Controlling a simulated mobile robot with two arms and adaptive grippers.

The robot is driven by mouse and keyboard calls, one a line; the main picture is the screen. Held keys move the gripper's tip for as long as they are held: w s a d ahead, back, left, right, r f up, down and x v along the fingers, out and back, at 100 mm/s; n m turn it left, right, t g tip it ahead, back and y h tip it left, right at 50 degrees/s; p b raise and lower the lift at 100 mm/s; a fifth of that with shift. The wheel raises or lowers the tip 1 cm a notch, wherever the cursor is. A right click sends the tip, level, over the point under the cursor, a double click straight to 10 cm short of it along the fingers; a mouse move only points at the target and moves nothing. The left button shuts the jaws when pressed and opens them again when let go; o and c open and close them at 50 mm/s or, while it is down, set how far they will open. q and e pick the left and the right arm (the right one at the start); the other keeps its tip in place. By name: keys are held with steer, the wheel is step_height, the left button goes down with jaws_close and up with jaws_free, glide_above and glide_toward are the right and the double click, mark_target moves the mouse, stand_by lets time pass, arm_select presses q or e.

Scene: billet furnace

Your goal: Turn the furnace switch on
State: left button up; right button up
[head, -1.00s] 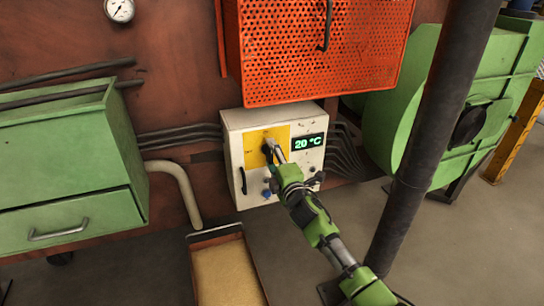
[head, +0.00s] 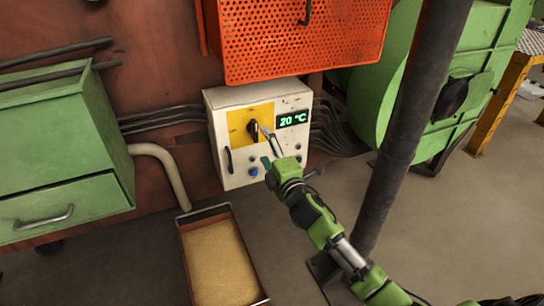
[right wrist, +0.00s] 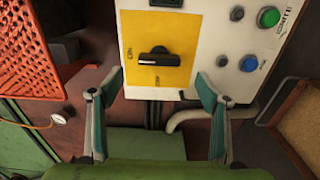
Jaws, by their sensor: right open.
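The furnace control box (head: 237,169) is white, with a yellow panel (head: 237,117) and a green display (head: 292,120) reading 20 °C. The black rotary switch (head: 252,128) sits on the yellow panel. In the right wrist view the switch (right wrist: 154,60) shows clearly, its handle lying crosswise on the yellow panel (right wrist: 172,24). My right gripper (head: 266,146) is open and empty in front of the box. In the right wrist view its fingers (right wrist: 161,90) are spread wide, apart from the switch. My left gripper is not in view.
An orange perforated guard (head: 300,40) hangs above the box. A dark post (head: 410,120) stands right of my right arm. A green cabinet (head: 60,150) is at left, a sand-filled tray (head: 183,265) below. A green machine (head: 385,90) stands at right.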

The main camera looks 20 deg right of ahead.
steer(key=shift+s+d, duration=0.1)
steer(key=shift+s, duration=2.25)
